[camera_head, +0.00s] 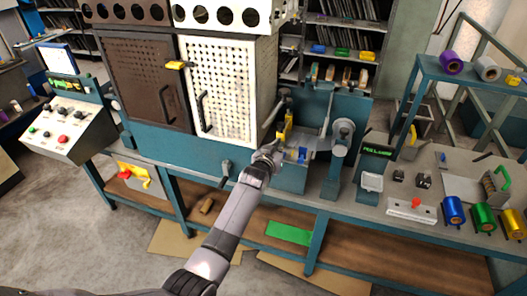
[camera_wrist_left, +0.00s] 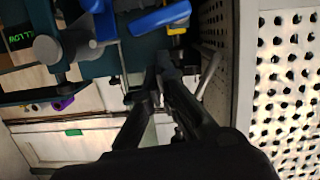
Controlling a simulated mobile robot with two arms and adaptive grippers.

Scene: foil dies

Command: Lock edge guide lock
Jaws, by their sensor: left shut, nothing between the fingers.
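My left gripper (camera_head: 272,148) is at the teal machine (camera_head: 288,178), in front of a yellow part (camera_head: 285,127) and a small blue part (camera_head: 302,154). The wrist view shows the left fingers (camera_wrist_left: 160,72) together and empty. A blue lever-like piece (camera_wrist_left: 160,18) lies just beyond the fingertips there, with a gap visible between them. A bit of yellow (camera_wrist_left: 177,31) shows beside it. No label marks the edge guide lock, so I cannot tell which part it is. My right gripper is not in view.
A white perforated door (camera_head: 222,90) with a black handle stands left of the gripper. A grey roller (camera_head: 343,130) and a green-lit display (camera_head: 377,150) are to the right. Coloured foil rolls (camera_head: 484,218) stand at the bench's right end. A control panel (camera_head: 62,128) is at far left.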

